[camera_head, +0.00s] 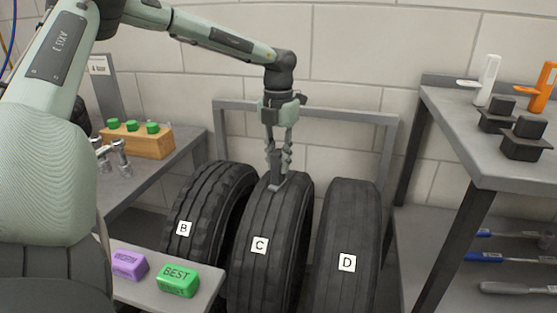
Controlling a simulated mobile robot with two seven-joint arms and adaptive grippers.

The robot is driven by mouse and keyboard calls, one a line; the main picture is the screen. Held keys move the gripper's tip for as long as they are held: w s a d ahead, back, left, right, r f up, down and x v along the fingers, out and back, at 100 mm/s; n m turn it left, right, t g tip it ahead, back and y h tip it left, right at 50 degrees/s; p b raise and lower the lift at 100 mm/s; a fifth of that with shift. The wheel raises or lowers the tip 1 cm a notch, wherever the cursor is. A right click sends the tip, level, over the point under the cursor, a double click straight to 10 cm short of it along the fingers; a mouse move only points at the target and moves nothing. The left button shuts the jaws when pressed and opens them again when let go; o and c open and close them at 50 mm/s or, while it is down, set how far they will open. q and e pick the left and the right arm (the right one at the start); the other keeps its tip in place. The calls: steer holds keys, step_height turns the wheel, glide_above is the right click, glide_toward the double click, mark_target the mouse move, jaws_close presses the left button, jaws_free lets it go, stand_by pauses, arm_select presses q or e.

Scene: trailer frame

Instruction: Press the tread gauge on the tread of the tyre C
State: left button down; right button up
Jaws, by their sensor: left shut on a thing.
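Tyre C (262,275) stands upright in the middle of a row, marked with a white C label. My left gripper (279,172) points straight down over the top of its tread. It is shut on the tread gauge (276,186), a small grey piece whose base is at the tread of tyre C. The fingers hide most of the gauge, and I cannot tell whether it is pressed in. My right gripper is not in view.
Tyre B (208,200) and tyre D (347,220) stand close on either side. A grey rack bar (340,113) runs behind. A tray (205,300) holds purple and green blocks in front. A shelf (490,165) stands right, a bench (185,158) left.

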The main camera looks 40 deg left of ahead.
arm_select(q)
steer(key=shift+s+f+b, duration=0.1)
steer(key=shift+b, duration=0.25)
stand_by(1.8)
steer(key=shift+r+p, duration=1.2)
steer(key=shift+r, duration=1.9)
